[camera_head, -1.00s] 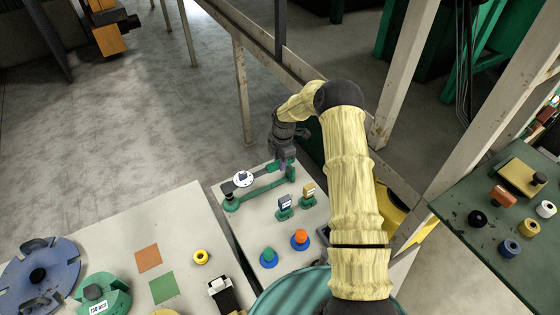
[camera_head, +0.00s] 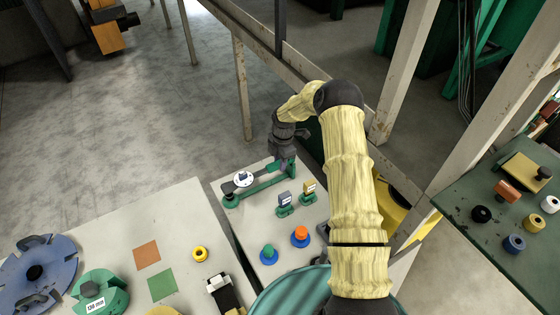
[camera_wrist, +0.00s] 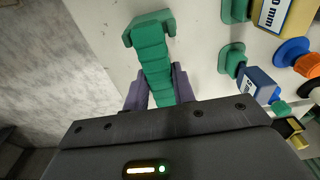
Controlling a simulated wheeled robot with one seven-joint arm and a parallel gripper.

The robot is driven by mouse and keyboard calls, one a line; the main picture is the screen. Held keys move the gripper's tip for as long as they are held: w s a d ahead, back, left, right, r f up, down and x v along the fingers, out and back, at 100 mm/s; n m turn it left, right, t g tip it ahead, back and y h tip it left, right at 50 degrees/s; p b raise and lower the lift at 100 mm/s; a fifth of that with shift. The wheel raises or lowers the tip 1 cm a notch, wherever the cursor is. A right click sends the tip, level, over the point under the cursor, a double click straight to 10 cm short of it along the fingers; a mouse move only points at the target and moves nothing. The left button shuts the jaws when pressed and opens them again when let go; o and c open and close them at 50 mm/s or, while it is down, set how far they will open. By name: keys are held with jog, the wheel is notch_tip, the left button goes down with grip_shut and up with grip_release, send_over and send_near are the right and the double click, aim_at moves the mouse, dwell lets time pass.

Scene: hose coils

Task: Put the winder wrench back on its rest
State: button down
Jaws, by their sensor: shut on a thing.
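My gripper (camera_head: 287,163) is low over the right end of a green stand (camera_head: 262,186) on the pale table. I take this stand to be the rest. A dark bar, which I take to be the winder wrench (camera_head: 229,188), runs along the stand from its left end towards my gripper. In the wrist view the fingers (camera_wrist: 160,90) are shut, one on each side of a green stepped piece (camera_wrist: 153,55) with a T-shaped end. The grip on the wrench is hidden, and I cannot tell whether the wrench touches the stand under my gripper.
An orange knob (camera_head: 300,234) and a green knob (camera_head: 268,251) are nearer. A steel post (camera_head: 405,70) rises to the right.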

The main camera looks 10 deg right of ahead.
jog(key=shift+f, duration=0.2)
jog(key=c, duration=1.1)
grip_release()
jog(key=shift+r, duration=0.25)
jog(key=shift+r, duration=0.4)
jog(key=shift+r+p, duration=0.8)
jog(key=shift+r, duration=0.2)
jog(key=shift+r+p, duration=0.5)
jog(key=shift+r, duration=0.6)
jog(key=shift+r+p, duration=0.45)
jog(key=shift+r, duration=0.35)
